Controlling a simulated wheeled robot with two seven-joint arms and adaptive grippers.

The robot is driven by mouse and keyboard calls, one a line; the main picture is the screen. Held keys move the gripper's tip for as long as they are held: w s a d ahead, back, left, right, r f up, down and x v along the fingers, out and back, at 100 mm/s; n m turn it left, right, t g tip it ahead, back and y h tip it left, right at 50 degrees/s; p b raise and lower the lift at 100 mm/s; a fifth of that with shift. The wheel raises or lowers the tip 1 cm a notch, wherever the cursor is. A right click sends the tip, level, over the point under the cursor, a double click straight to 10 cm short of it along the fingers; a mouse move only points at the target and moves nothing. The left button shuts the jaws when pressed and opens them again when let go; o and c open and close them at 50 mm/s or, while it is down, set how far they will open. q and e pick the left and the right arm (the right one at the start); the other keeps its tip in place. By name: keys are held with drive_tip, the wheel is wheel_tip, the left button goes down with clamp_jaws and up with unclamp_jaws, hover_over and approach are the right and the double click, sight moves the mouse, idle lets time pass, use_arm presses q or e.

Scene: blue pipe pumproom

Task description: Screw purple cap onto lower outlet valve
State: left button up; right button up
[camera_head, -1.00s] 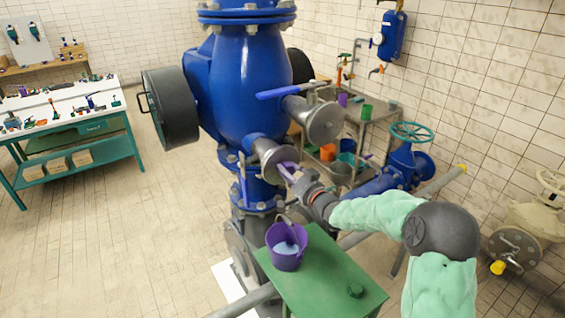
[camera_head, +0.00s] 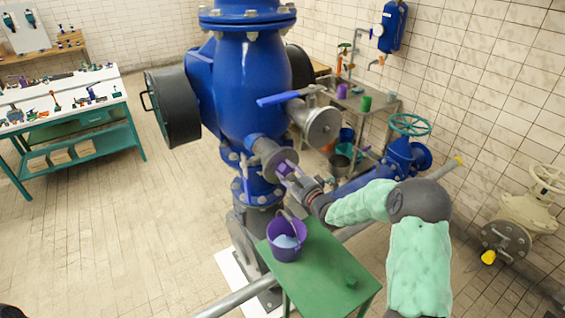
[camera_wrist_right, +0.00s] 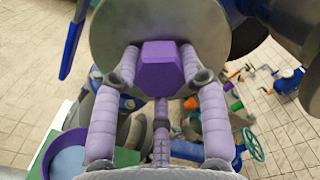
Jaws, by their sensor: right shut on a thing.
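The purple cap (camera_head: 284,168) sits at the face of the lower outlet valve (camera_head: 268,155), a short grey flanged outlet on the big blue pipe body. In the right wrist view the cap (camera_wrist_right: 166,68) shows a hexagonal face in front of the round grey flange (camera_wrist_right: 208,22). Whether the cap's thread is engaged is hidden. My left gripper is not in view.
A green table (camera_head: 318,262) with a purple bucket (camera_head: 277,246) stands below my right arm. The upper grey outlet (camera_head: 323,127) with its blue lever (camera_head: 282,98) is just above. A teal handwheel valve (camera_head: 410,125) stands to the right. Open floor lies at left.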

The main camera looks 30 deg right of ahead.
drive_tip(key=m+p, duration=0.3)
drive_tip(key=m, duration=0.3)
drive_tip(key=shift+r, duration=0.15)
drive_tip(key=o, duration=1.2)
drive_tip(key=shift+f, duration=0.2)
drive_tip(key=shift+s+d, duration=0.2)
drive_tip(key=shift+s, duration=2.3)
